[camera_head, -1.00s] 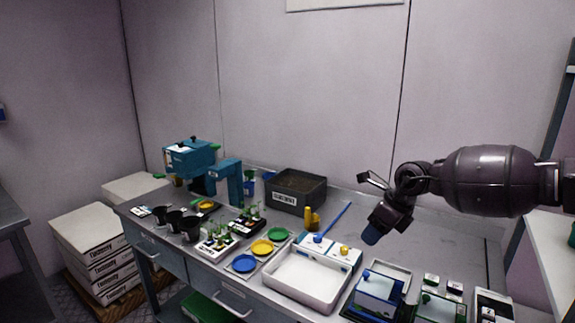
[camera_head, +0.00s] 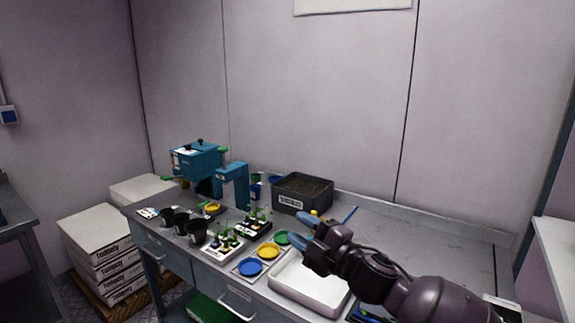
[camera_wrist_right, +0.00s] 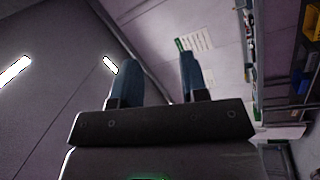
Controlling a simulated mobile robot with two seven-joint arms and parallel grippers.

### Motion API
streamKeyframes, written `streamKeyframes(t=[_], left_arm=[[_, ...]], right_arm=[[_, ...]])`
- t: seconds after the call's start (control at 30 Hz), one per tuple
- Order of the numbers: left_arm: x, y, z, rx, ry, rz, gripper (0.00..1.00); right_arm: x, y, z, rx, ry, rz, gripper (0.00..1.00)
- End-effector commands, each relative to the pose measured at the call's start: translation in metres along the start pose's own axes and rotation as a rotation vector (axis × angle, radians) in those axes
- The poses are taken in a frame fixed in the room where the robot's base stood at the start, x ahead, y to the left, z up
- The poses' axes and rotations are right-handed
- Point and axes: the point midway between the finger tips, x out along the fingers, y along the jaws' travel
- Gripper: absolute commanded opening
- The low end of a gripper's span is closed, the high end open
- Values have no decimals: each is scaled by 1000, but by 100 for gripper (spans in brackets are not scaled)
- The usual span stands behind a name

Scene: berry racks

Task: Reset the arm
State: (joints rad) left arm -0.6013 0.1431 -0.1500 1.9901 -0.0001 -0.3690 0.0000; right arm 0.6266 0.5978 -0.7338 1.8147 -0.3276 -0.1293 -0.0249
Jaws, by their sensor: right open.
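My right gripper (camera_head: 304,232) is above the workbench in the head view, over the back part of the white tray (camera_head: 325,297). Its two blue fingertips point to the left and stand apart, with nothing between them. In the right wrist view the same gripper (camera_wrist_right: 155,80) shows its two fingers spread wide and empty, with walls and lights behind. My right arm comes in from the lower right and hides part of the tray and the bench's right front. My left gripper is not in view.
The bench holds a dark soil bin (camera_head: 302,193), a teal device (camera_head: 232,184), black pots (camera_head: 196,233), seedling trays (camera_head: 222,250) and coloured dishes (camera_head: 268,251). White boxes (camera_head: 95,230) stand stacked on the floor at left. The bench's back right top is clear.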

Motion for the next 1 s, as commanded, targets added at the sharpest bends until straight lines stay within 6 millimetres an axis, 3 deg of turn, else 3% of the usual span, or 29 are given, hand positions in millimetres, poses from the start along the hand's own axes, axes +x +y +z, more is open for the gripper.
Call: streamKeyframes(t=[0.27,0.47,0.73,1.0], left_arm=[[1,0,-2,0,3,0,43],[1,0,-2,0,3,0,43],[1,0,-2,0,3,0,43],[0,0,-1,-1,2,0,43]], right_arm=[[-66,-45,43,427,-270,84,40],[-129,-84,71,675,-453,141,40],[-233,-143,93,924,-685,233,40],[-351,-211,87,1063,-939,303,40]])
